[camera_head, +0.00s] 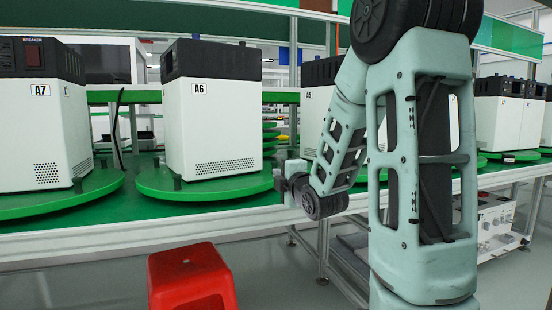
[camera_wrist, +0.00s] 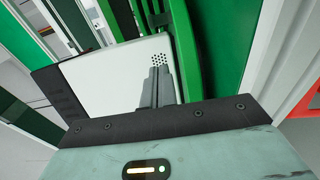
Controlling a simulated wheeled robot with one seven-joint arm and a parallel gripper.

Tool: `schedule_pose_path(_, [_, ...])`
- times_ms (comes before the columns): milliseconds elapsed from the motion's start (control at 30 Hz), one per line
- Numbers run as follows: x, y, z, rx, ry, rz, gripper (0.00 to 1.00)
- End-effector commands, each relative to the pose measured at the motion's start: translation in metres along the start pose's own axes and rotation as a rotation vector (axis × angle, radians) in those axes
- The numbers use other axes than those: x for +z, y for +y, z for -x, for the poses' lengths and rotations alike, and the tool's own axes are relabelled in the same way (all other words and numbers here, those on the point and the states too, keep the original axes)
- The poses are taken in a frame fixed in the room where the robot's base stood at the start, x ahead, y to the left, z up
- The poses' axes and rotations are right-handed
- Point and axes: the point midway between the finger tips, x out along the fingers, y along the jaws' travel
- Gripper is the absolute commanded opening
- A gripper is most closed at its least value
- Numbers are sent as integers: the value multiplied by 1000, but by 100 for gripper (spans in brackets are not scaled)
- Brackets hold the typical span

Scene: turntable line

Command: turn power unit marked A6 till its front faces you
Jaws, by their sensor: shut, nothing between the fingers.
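The power unit marked A6 (camera_head: 213,120) is a white box with a black top, upright on a green turntable (camera_head: 165,190) in the head view. My gripper (camera_head: 277,180) is at the turntable's right rim, low beside the unit. In the wrist view my gripper (camera_wrist: 158,75) is shut and empty, in front of a white panel (camera_wrist: 105,80) with vent holes. Whether the fingers touch anything I cannot tell.
Unit A7 (camera_head: 45,130), with a red socket and breaker on its black top, stands on its own turntable (camera_head: 60,204) at left. Another unit is partly hidden behind my arm. A red stool (camera_head: 190,270) stands in front of the line. More units (camera_head: 500,115) stand at right.

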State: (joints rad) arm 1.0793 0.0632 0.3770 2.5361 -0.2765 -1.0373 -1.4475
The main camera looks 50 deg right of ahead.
Motion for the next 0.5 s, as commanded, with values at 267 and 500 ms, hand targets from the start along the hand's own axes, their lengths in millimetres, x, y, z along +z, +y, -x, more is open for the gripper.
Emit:
schedule_pose_path(267, [0, 5, -8, -6, -6, -2, 0])
schedule_pose_path(500, [1, -3, -42, 0, -13, 2, 0])
